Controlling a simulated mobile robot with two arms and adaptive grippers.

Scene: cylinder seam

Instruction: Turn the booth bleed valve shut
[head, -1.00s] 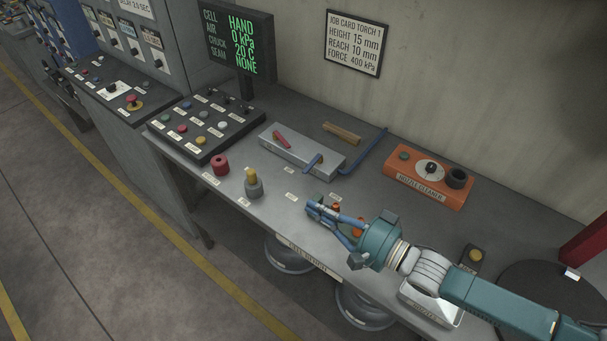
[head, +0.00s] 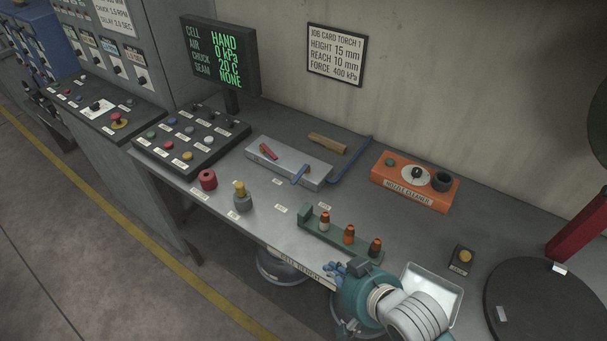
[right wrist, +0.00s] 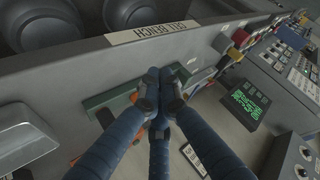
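A grey metal block (head: 310,176) on the bench carries two lever handles. The red lever (head: 268,151) is at its left end and the blue lever (head: 300,174) is nearer its right end. Their labels are too small to read, so I cannot tell which is the booth bleed valve. My right gripper (head: 334,268) is at the bench's front edge, well in front of the block and apart from it. In the right wrist view its blue fingers (right wrist: 159,82) are drawn together with nothing seen between them. My left gripper is out of view.
A green rack (head: 335,237) with several orange-topped pieces stands just behind my right gripper. A red knob (head: 208,180), a yellow-topped knob (head: 241,196), an orange nozzle cleaner (head: 413,188), a white tray (head: 445,282) and a control box (head: 195,135) are also on the bench.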

